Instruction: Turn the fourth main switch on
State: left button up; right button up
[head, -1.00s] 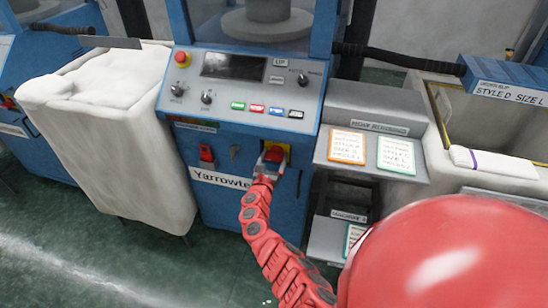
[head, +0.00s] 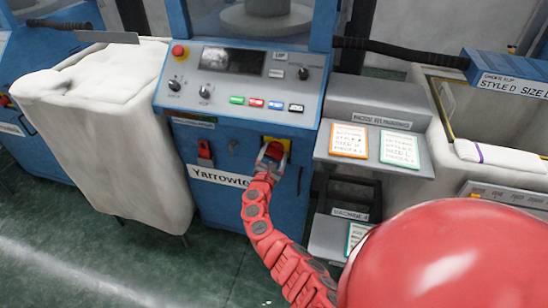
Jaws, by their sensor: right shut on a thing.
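The main switch is a red knob on a yellow plate (head: 284,144) on the front of the blue knitting machine (head: 225,217), below its control panel. My right gripper (head: 271,156) is at the switch and shut on its red knob, which it mostly hides. The knob's exact angle cannot be read. My left gripper is not in view.
The sloped panel (head: 240,88) above carries a dark screen, knobs, coloured buttons and a red emergency stop (head: 180,52). A red lever switch (head: 205,150) is to the left. A grey stand (head: 372,110) with cards is right. A fabric-covered bin (head: 130,130) stands left.

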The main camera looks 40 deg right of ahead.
jog(key=m+b, duration=0.1)
jog(key=m, duration=0.1)
jog(key=m+b, duration=0.1)
jog(key=b, duration=0.1)
jog(key=shift+f+m, duration=0.3)
jog(key=shift+m, duration=0.1)
jog(key=m+b, duration=0.5)
jog(key=shift+s+d+f, duration=0.15)
jog(key=shift+m+b, duration=2.05)
jog(key=shift+m, duration=0.15)
jog(key=o, duration=1.2)
jog(key=shift+c, duration=0.2)
jog(key=v, duration=1.7)
jog(key=shift+p, duration=0.4)
